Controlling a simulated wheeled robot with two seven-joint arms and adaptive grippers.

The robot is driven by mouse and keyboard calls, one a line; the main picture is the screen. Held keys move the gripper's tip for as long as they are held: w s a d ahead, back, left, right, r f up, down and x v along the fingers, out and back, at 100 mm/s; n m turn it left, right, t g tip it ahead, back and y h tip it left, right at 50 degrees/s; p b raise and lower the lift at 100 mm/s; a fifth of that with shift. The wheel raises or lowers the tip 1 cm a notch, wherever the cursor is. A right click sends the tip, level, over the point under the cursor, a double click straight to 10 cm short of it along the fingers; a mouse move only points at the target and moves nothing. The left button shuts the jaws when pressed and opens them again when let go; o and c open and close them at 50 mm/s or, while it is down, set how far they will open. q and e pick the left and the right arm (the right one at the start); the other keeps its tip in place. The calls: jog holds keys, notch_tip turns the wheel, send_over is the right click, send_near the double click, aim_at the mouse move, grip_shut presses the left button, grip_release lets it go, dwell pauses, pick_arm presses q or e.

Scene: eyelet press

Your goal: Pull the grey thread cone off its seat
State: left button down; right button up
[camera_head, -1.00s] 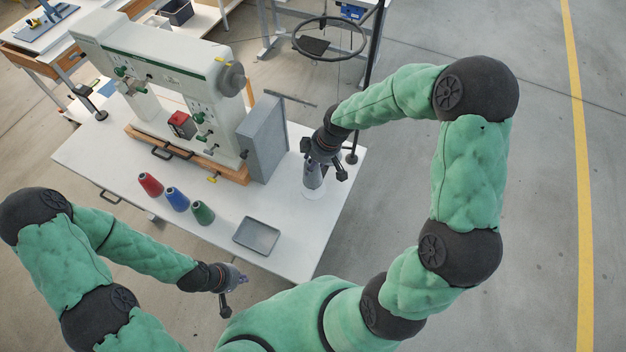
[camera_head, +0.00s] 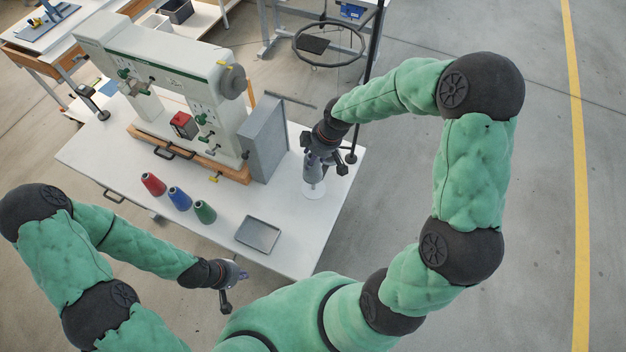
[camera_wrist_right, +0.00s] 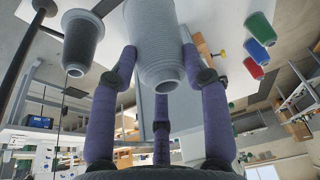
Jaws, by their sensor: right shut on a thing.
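The grey thread cone (camera_head: 313,172) stands near the right edge of the white table, above a round white base (camera_head: 314,189). In the right wrist view the grey cone (camera_wrist_right: 158,45) fills the top middle, its narrow end towards my palm. My right gripper (camera_head: 318,164) comes down on it from above. Its purple fingers (camera_wrist_right: 160,90) are around the cone and shut on it. I cannot tell whether the cone touches its seat, as the gripper hides part of it. My left gripper (camera_head: 236,284) is off the table's front edge, away from the cone; its jaw opening is unclear.
Red (camera_head: 153,184), blue (camera_head: 179,198) and green (camera_head: 205,211) cones stand in a row beside an empty grey tray (camera_head: 257,235). A grey box (camera_head: 263,140) and the press (camera_head: 160,65) stand left of my right gripper. A dark pole (camera_head: 368,85) rises close behind it.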

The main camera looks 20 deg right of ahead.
aim_at(309, 159)
jog(key=shift+r+p, duration=1)
jog(key=shift+r, duration=0.6)
